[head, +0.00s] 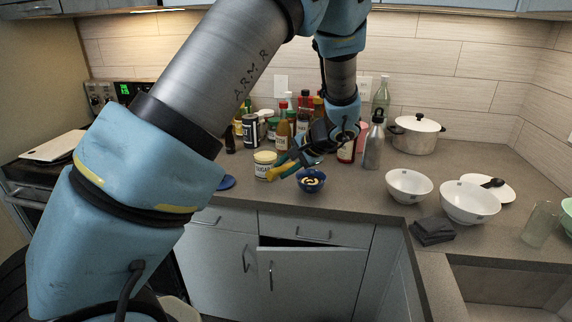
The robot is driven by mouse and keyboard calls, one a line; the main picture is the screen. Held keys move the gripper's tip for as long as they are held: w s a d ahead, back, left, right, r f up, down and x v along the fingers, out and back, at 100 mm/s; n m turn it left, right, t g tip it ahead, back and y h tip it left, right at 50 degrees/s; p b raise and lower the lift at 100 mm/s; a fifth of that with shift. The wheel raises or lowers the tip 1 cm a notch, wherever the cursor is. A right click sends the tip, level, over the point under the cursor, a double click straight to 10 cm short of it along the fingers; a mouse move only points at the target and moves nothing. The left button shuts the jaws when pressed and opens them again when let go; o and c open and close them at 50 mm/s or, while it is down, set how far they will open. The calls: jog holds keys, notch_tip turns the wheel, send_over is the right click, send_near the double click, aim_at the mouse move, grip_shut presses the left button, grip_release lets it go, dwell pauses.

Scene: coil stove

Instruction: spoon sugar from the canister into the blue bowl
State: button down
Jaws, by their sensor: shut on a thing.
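The sugar canister (265,167), pale with a dark "SUGAR" label and a cream top, stands on the counter left of the blue bowl. The blue bowl (311,187) sits near the counter's front edge with something pale and ring-like showing inside it. My gripper (290,166) is low between the canister and the bowl, just above the counter. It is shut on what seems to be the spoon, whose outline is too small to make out. A blue round lid (226,183) lies on the counter left of the canister.
Several bottles and jars stand behind the canister, with a steel bottle (374,146) and a pot (416,133) to the right. White bowls (408,187) and a dark folded cloth (432,231) lie right. A cabinet door (312,281) below the counter seems ajar.

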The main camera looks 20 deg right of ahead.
jog(key=g+h, duration=0.1)
jog(key=w+g, duration=0.1)
jog(key=g, duration=0.1)
jog(key=g+h, duration=0.1)
jog(key=g, duration=0.1)
jog(key=shift+w+a+r+h, duration=0.2)
jog(key=shift+a+h, duration=0.1)
jog(key=shift+r+g, duration=0.15)
jog(key=shift+g, duration=0.15)
jog(key=shift+s+d+r, duration=0.1)
jog(key=shift+r, duration=0.8)
